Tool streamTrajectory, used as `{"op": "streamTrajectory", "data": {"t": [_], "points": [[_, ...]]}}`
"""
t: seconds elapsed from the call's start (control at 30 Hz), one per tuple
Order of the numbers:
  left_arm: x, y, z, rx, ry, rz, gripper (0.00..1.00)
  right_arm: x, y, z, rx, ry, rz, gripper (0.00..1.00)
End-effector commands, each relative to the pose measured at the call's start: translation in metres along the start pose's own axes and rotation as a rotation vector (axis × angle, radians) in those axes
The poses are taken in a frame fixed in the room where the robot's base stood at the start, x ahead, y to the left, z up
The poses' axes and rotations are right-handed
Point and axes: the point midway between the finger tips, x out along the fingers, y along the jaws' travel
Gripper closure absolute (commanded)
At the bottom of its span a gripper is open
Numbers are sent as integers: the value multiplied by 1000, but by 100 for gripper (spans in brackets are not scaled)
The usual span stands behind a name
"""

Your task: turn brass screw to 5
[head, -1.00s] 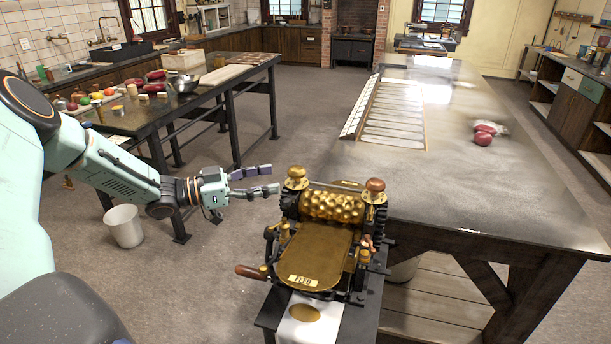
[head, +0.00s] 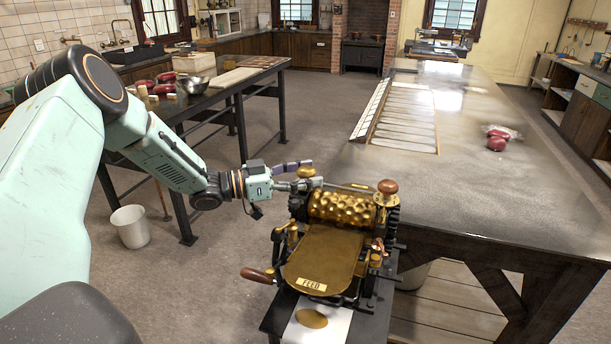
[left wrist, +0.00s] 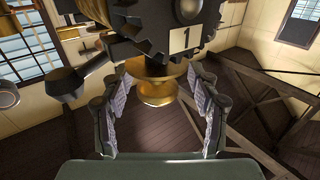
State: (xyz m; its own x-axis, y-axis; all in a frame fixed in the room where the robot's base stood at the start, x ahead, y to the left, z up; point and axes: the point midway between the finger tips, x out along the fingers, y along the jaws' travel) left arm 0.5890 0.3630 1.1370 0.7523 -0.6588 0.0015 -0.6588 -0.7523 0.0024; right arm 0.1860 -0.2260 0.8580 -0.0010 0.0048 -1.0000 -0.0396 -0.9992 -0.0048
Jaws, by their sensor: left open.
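The brass drop roller (head: 343,207) stands on a dark stand, with a dimpled brass cylinder and a tray marked FEED. In the left wrist view, the brass screw (left wrist: 157,88) sits between my two spread fingers (left wrist: 158,100), with no clear contact on either side. A plate with the number 1 (left wrist: 183,38) shows just beyond it. The roller's right knob (head: 387,187) is brown on top and free. My right gripper is not in view.
A white bin (head: 130,227) stands on the floor by the left table. Floor left of the roller is clear.

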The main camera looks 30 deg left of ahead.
Motion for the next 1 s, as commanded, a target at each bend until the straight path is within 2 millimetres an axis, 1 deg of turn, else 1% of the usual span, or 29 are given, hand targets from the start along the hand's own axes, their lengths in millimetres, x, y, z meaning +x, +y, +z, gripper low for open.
{"op": "streamTrajectory", "data": {"t": [0.17, 0.77, 0.8, 1.0], "points": [[0, 0, 0, 0, 0, 0, 40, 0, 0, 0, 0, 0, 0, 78], [0, 0, 1, -1, -3, 0, 91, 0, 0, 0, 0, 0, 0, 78], [0, 0, 1, -1, -3, 0, 93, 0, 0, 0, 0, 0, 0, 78], [0, 1, 1, -3, -5, -21, 93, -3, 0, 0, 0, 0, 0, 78]]}}
